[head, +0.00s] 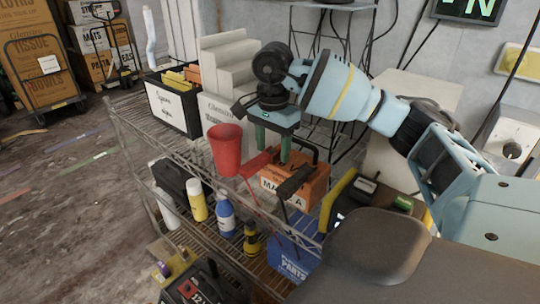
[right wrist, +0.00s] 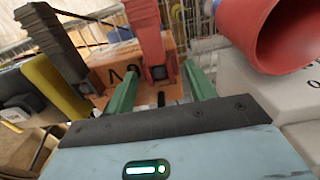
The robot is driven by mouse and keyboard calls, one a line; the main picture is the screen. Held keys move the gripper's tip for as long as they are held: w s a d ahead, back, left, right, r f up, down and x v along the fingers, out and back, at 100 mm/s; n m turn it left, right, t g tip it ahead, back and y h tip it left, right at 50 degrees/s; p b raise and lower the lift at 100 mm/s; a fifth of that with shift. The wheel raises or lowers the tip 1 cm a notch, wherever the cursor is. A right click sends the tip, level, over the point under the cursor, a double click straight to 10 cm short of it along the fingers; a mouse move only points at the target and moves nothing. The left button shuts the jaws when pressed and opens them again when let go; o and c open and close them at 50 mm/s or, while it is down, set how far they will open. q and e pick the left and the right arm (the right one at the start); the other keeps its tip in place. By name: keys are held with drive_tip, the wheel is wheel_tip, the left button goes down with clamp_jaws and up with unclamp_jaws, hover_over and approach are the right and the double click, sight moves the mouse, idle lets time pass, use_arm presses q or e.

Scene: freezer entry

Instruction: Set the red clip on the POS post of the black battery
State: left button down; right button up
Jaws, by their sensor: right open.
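My right gripper (head: 272,155) is open, its two green fingers pointing down over the orange box (head: 310,190). The red clip (head: 256,163) lies at the left top of this box, close to the fingers. In the right wrist view the red clip (right wrist: 152,45) shows between the open fingers (right wrist: 160,75); I cannot tell if they touch it. A black clip (head: 295,181) rests on the box's right side. The black battery (head: 200,292), marked 12, is low at the bottom edge, partly cut off. Its POS post cannot be made out. My left gripper is not in view.
Bottles, including a yellow one (head: 197,203) and a blue one (head: 226,214), stand on the shelf below. A file box (head: 174,105) is behind; open floor (head: 50,190) lies left.

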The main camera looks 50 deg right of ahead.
drive_tip(key=c, duration=1.1)
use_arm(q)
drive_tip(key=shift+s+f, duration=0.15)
use_arm(e)
drive_tip(key=shift+c, duration=0.2)
drive_tip(key=shift+r, duration=0.15)
drive_tip(key=shift+r, duration=0.6)
wheel_tip(320, 180, up, 2)
drive_tip(key=shift+a+r, duration=0.1)
drive_tip(key=shift+a, duration=0.05)
drive_tip(key=s+a+r, duration=0.1)
drive_tip(key=s+a, duration=0.7)
drive_tip(key=a, duration=0.5)
drive_tip(key=shift+s+r, duration=0.15)
drive_tip(key=shift+s, duration=0.2)
drive_tip(key=shift+a+r, duration=0.1)
